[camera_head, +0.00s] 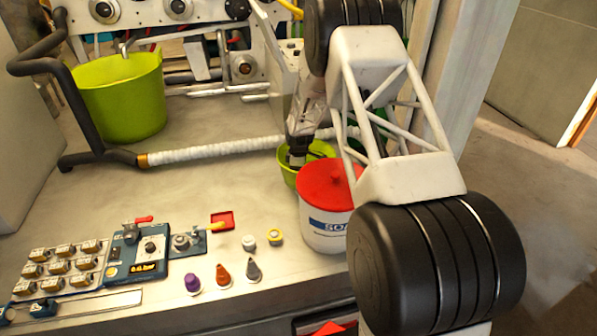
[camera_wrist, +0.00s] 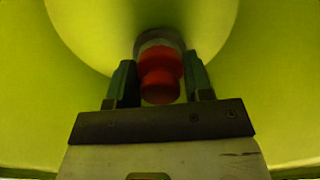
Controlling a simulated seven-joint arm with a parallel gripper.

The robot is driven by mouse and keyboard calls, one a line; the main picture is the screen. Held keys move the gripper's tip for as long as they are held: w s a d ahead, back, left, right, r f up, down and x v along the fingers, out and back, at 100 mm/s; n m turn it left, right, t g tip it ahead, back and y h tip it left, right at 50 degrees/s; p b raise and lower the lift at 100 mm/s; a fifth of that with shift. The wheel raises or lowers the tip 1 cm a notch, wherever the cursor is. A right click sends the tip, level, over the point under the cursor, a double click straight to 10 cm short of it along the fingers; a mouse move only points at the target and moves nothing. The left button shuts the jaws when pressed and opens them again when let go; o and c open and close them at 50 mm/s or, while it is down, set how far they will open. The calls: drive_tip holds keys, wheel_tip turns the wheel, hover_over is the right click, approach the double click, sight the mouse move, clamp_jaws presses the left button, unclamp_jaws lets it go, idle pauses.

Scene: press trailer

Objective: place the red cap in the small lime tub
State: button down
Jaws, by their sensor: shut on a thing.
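The red cap (camera_wrist: 160,76) is between the two fingers of my gripper (camera_wrist: 160,85) in the wrist view, with a greyish rim at its far end. The yellow-green inside of the small lime tub (camera_wrist: 265,75) fills the view around it. In the head view my gripper (camera_head: 297,158) points down into the small lime tub (camera_head: 289,176), which stands on the bench behind a white bucket. The cap is hidden in the head view. I cannot tell whether the cap touches the tub's floor.
A white bucket with a red lid (camera_head: 327,222) stands close in front of the small tub. A large lime tub (camera_head: 122,103) stands back left. A white wrapped hose (camera_head: 215,150) crosses the bench. Switches, knobs and coloured cones (camera_head: 223,273) line the front.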

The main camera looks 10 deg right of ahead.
drive_tip(key=shift+f, duration=0.15)
drive_tip(key=c, duration=0.5)
unclamp_jaws()
drive_tip(key=shift+r, duration=0.2)
drive_tip(key=shift+r, duration=5.95)
